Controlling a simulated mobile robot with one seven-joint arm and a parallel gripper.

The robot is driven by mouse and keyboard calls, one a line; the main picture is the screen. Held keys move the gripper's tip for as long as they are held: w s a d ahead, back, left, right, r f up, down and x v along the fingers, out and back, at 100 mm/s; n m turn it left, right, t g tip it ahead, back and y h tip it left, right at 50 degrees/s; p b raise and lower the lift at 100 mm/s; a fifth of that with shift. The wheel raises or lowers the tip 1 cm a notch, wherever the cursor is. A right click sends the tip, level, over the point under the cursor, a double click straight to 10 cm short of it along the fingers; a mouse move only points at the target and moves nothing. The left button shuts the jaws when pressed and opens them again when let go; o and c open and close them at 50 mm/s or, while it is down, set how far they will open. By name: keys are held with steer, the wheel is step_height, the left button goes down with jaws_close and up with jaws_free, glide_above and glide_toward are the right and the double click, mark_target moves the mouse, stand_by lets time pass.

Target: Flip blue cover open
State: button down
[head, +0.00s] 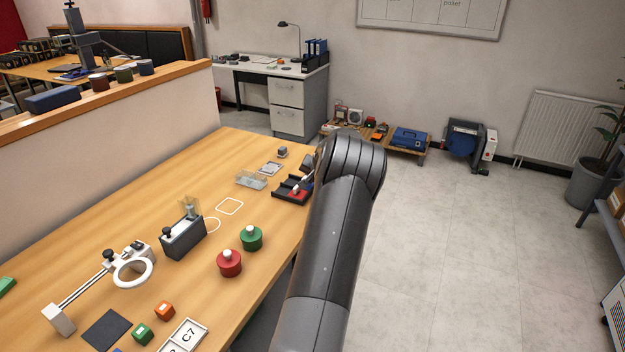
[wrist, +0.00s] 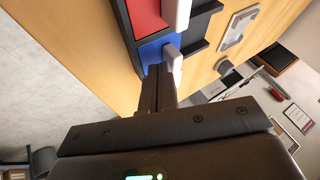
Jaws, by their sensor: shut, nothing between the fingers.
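A black box (head: 280,191) with coloured covers sits at the table's right edge in the head view, partly behind my arm. In the wrist view the blue cover (wrist: 153,49) lies flat on the box, below a red cover (wrist: 146,16). A light grey handle (wrist: 173,60) stands up from the blue cover's right side. My gripper (wrist: 159,72) is shut and empty, its fingertips right by the blue cover and its handle; I cannot tell if they touch. The head view hides my gripper behind the arm.
A clear tray (head: 251,180) lies left of the black box. A green pot (head: 251,238) and a red pot (head: 229,263) stand nearer on the table. A grey plate (wrist: 238,27) lies beside the box in the wrist view. The floor right of the table is clear.

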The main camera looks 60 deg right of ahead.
steer(key=shift+w, duration=3.25)
steer(key=s, duration=0.4)
steer(key=shift+s, duration=0.3)
steer(key=v, duration=1)
steer(key=shift+w, duration=0.15)
